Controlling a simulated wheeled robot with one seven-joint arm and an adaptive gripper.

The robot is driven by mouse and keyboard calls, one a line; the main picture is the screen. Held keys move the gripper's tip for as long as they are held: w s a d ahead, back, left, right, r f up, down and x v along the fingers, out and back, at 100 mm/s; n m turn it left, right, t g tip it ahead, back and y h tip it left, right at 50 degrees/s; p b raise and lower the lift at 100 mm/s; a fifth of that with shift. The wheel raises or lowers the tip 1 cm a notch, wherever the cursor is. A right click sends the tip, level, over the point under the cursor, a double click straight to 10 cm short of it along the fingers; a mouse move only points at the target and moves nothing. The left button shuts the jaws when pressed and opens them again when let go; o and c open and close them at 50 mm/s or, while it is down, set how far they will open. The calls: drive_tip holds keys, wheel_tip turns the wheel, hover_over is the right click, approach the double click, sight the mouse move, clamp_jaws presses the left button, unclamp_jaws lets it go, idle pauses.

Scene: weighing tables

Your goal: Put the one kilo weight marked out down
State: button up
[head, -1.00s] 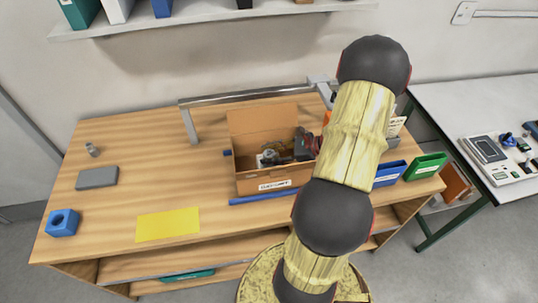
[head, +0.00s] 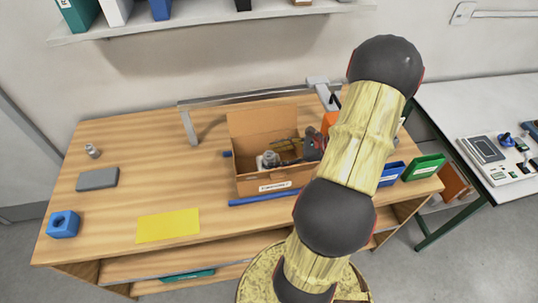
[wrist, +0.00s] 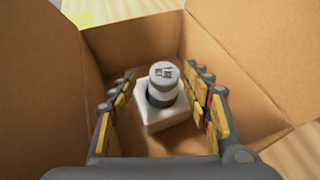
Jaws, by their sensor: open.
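A grey metal weight (wrist: 162,80) with a mark on its top stands in a white block (wrist: 166,118) inside an open cardboard box (wrist: 135,40). I cannot read the mark. My gripper (wrist: 160,74) is open, its two padded fingers on either side of the weight with gaps showing. In the head view the box (head: 250,186) stands mid-table with a label on its front, and the weight (head: 270,158) shows inside it. My gripper (head: 290,158) reaches into the box from the right. Another small grey weight (head: 92,151) stands at the table's left.
A grey block (head: 97,179), a blue block with a hole (head: 63,225) and a yellow mat (head: 167,225) lie left of the box. A blue rod (head: 265,198) lies before it. A metal rail (head: 245,96) runs behind. A green bin (head: 426,167) stands at right.

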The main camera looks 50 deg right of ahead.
drive_tip(key=p+v, duration=0.1)
drive_tip(key=v, duration=0.7)
drive_tip(key=shift+d+r, duration=0.25)
drive_tip(key=shift+r, duration=0.05)
